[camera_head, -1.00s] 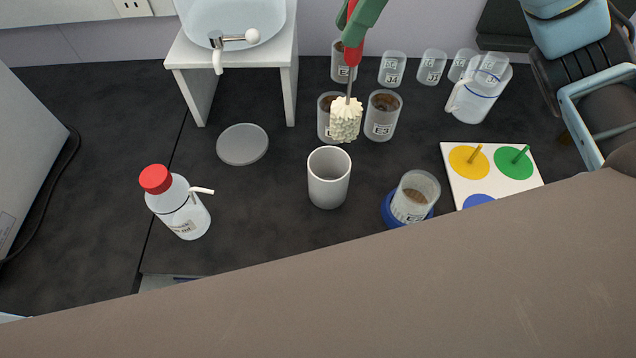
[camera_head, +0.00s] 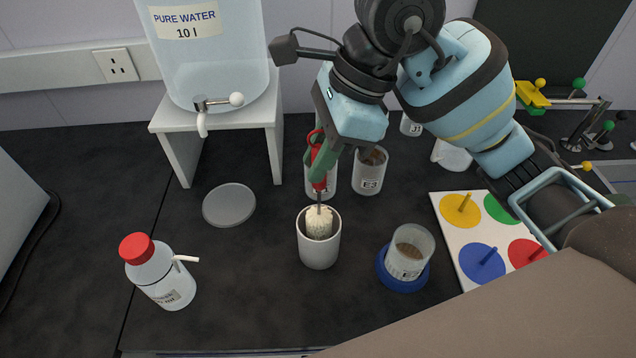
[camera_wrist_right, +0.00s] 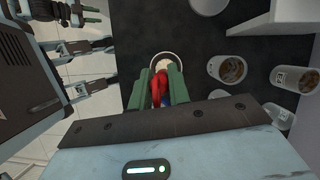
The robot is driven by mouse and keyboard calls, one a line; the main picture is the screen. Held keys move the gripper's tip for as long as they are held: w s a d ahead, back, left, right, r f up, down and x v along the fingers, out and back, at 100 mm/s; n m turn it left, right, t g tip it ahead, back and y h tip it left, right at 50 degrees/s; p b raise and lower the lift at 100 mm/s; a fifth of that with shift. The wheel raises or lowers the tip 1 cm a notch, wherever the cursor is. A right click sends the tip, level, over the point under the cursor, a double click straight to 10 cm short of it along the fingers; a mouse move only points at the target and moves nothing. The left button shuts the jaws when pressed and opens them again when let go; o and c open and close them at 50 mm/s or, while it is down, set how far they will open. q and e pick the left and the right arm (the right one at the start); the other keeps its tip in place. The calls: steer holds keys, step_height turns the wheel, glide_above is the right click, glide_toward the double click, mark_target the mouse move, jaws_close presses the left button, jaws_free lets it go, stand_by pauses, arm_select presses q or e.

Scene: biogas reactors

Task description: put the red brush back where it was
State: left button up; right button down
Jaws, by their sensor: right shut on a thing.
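The red brush (camera_head: 320,178) has a red handle and a cream bristle head. My right gripper (camera_head: 322,160) is shut on its handle and holds it upright, bristles down. The bristle head is partly inside the mouth of the white cup (camera_head: 318,250); whether it touches the bottom is hidden. In the right wrist view, the green fingers (camera_wrist_right: 161,88) are closed around the red handle (camera_wrist_right: 158,88), with the round cup rim (camera_wrist_right: 170,55) beyond them.
A beaker labelled E3 (camera_head: 369,172) and another beaker stand behind the cup. A beaker on a blue base (camera_head: 403,285) stands to the right, near the coloured peg board (camera_head: 447,225). A red-capped bottle (camera_head: 160,280) and a grey disc (camera_head: 229,204) are left.

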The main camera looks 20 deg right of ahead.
mark_target(319, 186)
steer(key=shift+f, duration=2.95)
steer(key=shift+f+b, duration=0.15)
steer(key=shift+b, duration=0.15)
steer(key=c, duration=1.3)
jaws_free()
steer(key=shift+r, duration=0.3)
steer(key=p+v, duration=0.1)
steer(key=v, duration=1)
steer(key=shift+d+r, duration=0.2)
steer(key=shift+r, duration=0.15)
